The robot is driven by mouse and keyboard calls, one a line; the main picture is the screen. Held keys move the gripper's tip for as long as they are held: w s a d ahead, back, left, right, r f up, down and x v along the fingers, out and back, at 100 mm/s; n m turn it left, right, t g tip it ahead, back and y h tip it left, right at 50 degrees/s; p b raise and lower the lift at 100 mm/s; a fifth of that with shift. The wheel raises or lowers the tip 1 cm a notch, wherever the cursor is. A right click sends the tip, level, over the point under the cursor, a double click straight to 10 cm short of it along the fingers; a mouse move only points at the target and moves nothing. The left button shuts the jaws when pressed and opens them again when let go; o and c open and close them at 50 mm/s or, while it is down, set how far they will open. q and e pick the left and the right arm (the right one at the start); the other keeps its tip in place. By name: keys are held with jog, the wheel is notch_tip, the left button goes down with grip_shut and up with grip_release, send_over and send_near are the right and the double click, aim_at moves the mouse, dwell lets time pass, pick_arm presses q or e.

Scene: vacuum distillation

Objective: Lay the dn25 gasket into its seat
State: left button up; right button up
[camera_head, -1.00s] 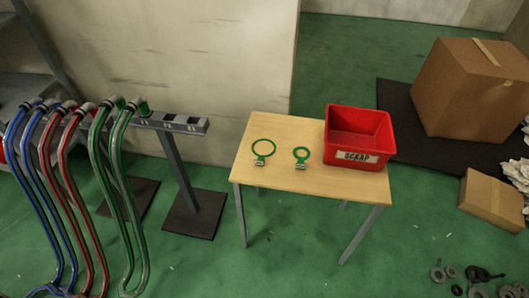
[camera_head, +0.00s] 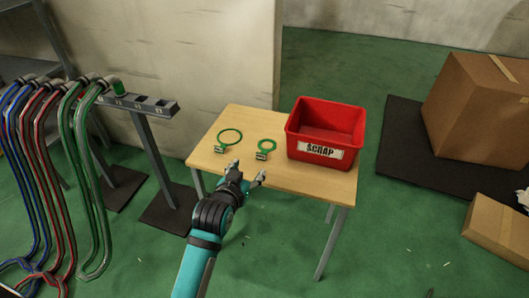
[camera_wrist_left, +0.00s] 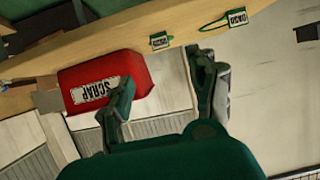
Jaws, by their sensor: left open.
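Two flat green ring gaskets with small tags lie on the wooden table (camera_head: 265,187): a larger ring (camera_head: 230,136) at left and a smaller ring (camera_head: 266,145) beside the bin. The size text is not readable in the head view. The wrist view shows the larger ring's tag (camera_wrist_left: 238,18) and the smaller ring's tag (camera_wrist_left: 160,41). My left gripper (camera_head: 248,170) is open and empty at the table's front edge, just short of the smaller ring; its fingers also show in the wrist view (camera_wrist_left: 164,68). My right gripper is not in view. I cannot identify the seat.
A red SCRAP bin (camera_head: 327,127) stands on the table's right side. Left of the table is a metal stand (camera_head: 150,106) with blue, red and green hoses (camera_head: 88,170). Cardboard boxes (camera_head: 480,105) stand at right. Floor in front of the table is open.

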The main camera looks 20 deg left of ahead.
pick_arm(q)
jog(key=b, duration=0.1)
send_near(261, 154)
jog(key=x, duration=0.3)
jog(key=shift+w+d+f, duration=0.1)
jog(key=b+x, duration=0.1)
jog(key=x, duration=0.4)
jog(key=shift+b, duration=0.35)
jog(key=shift+w+f, duration=0.15)
jog(key=shift+w, duration=0.35)
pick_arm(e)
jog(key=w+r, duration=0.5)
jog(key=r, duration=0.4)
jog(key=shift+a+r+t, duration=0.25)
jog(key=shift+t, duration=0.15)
pick_arm(q)
jog(key=shift+c, duration=0.4)
jog(key=c, duration=1)
